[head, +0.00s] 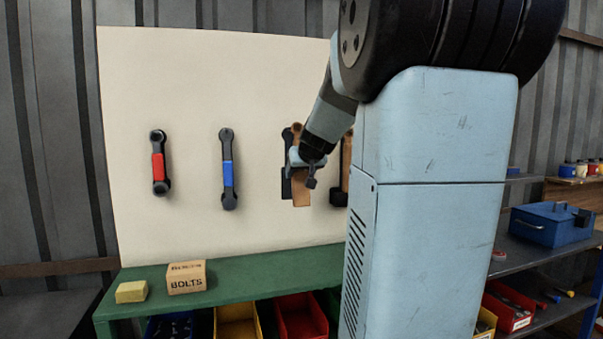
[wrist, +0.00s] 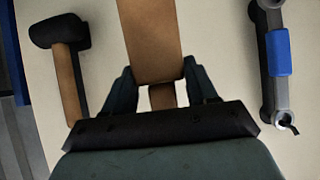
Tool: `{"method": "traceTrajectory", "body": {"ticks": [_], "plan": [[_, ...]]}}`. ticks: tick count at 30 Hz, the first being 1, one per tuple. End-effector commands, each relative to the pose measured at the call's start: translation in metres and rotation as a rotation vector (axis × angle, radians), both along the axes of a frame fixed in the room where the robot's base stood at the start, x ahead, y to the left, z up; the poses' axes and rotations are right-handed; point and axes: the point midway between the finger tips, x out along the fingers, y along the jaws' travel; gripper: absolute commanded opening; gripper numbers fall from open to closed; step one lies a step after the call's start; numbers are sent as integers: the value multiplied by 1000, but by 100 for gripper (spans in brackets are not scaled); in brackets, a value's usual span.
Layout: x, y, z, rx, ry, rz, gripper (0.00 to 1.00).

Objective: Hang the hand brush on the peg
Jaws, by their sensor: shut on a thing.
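The hand brush (head: 300,195) is brown and hangs roughly upright in front of the pale tool board (head: 190,90). My gripper (head: 306,163) is shut on its narrow middle part. In the wrist view the brush's wide brown part (wrist: 151,40) extends beyond my fingers (wrist: 160,85), and a narrower handle piece (wrist: 161,97) shows between them. A dark shape (head: 287,185) shows on the board just left of the brush; I cannot tell whether it is a painted outline or a shadow. The peg is not visible, and whether the brush touches it cannot be told.
A hammer (wrist: 69,80) hangs close beside the brush, partly behind my arm in the head view. A blue-banded wrench (head: 228,170) and a red-banded wrench (head: 159,165) hang further left. A bolts box (head: 186,277) and yellow block (head: 131,291) stand on the green bench (head: 240,281).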

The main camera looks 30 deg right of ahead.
Motion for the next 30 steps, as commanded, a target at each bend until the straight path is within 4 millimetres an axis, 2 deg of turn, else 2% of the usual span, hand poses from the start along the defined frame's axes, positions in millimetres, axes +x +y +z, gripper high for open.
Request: {"method": "traceTrajectory", "body": {"ticks": [30], "plan": [[47,-14,-4,-1,1,1,24]]}}
